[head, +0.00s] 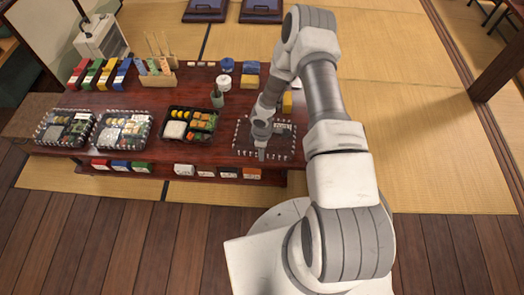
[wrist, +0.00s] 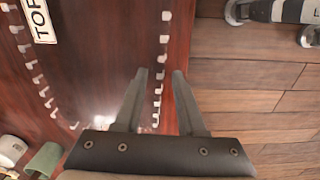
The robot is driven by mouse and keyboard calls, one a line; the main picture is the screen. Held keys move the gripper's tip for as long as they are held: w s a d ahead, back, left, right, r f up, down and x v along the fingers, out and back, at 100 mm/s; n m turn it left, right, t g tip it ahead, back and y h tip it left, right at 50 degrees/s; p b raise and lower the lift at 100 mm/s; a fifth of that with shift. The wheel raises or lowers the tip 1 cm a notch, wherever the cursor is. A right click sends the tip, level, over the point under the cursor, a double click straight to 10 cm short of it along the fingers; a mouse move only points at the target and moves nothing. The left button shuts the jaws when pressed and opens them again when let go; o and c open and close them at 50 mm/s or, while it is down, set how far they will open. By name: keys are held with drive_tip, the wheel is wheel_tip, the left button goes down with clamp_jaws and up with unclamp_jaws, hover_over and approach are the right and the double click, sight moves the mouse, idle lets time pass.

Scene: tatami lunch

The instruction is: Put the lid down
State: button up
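A clear lid (head: 241,148) with a white-dashed rim and a printed label lies at the right part of the low table, apparently flat on the wood. In the wrist view its rim (wrist: 158,91) runs between my fingers, and part of its label (wrist: 40,20) shows at the upper left. My gripper (head: 261,156) points down at the lid's near edge. In the wrist view my gripper (wrist: 161,73) has its two fingers apart, one on each side of the rim, with gaps showing. An uncovered bento box (head: 190,124) with food stands left of the lid.
Two bento boxes with clear covers (head: 123,131) (head: 66,129) stand further left on the dark red table (head: 160,98). A green cup (head: 217,99) and a white jar (head: 224,83) stand behind the lid. Small cartons (head: 228,173) sit along the table's near side.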

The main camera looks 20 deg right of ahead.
drive_tip(key=d+r+m+t+h+p, duration=0.1)
drive_tip(key=d+r+m+h+p, duration=0.15)
drive_tip(key=r, duration=1.95)
drive_tip(key=d+r+m+t+h+p, duration=0.1)
drive_tip(key=d+r+m+p, duration=0.2)
drive_tip(key=r, duration=1.9)
drive_tip(key=s+a+r+m+t+y, duration=0.1)
drive_tip(key=s+r+m, duration=0.3)
drive_tip(key=s+r, duration=0.4)
drive_tip(key=s+a+r+m+t+y, duration=0.2)
drive_tip(key=s+a+r+m, duration=0.2)
drive_tip(key=s+r, duration=0.4)
drive_tip(key=s, duration=0.4)
drive_tip(key=shift+s+a+r+b, duration=0.25)
drive_tip(key=shift+r+b, duration=0.1)
drive_tip(key=shift+r+y, duration=0.1)
drive_tip(key=shift+y, duration=0.15)
